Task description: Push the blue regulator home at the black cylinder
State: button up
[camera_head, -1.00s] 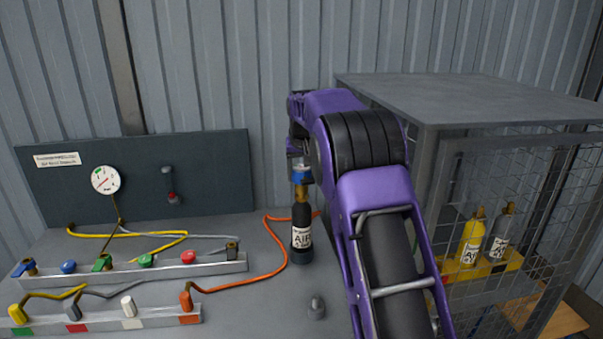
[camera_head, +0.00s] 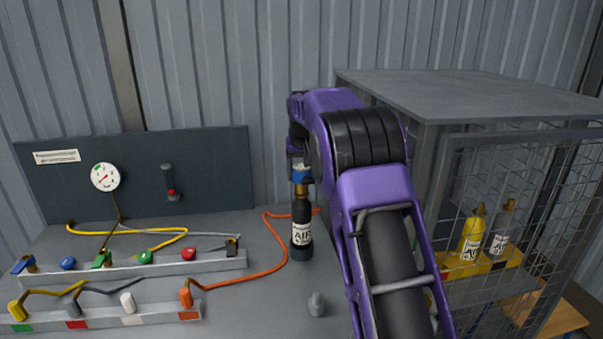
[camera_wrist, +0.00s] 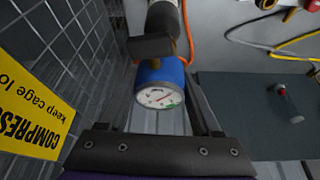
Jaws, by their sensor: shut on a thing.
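The black cylinder (camera_head: 302,222), with a white AIR label and a brass neck, stands upright on the bench in the head view. The blue regulator (camera_head: 301,175) is at the top of the neck, in line with it. In the wrist view the regulator (camera_wrist: 160,72) shows its round white gauge, with the dark cylinder (camera_wrist: 163,20) beyond it. My gripper (camera_head: 300,163) is shut on the regulator from above. The joint between regulator and neck is partly hidden by a dark finger in the wrist view, so I cannot tell if it is fully seated.
A mesh cage (camera_head: 470,95) with yellow and grey cylinders stands close on the right. An orange hose (camera_head: 275,262) runs behind and left of the black cylinder. Valve rails (camera_head: 130,270) lie at left. A small grey fitting (camera_head: 316,304) stands in front.

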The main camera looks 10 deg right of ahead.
jog(key=shift+f, duration=0.2)
jog(key=o, duration=1.5)
jog(key=shift+f, duration=0.1)
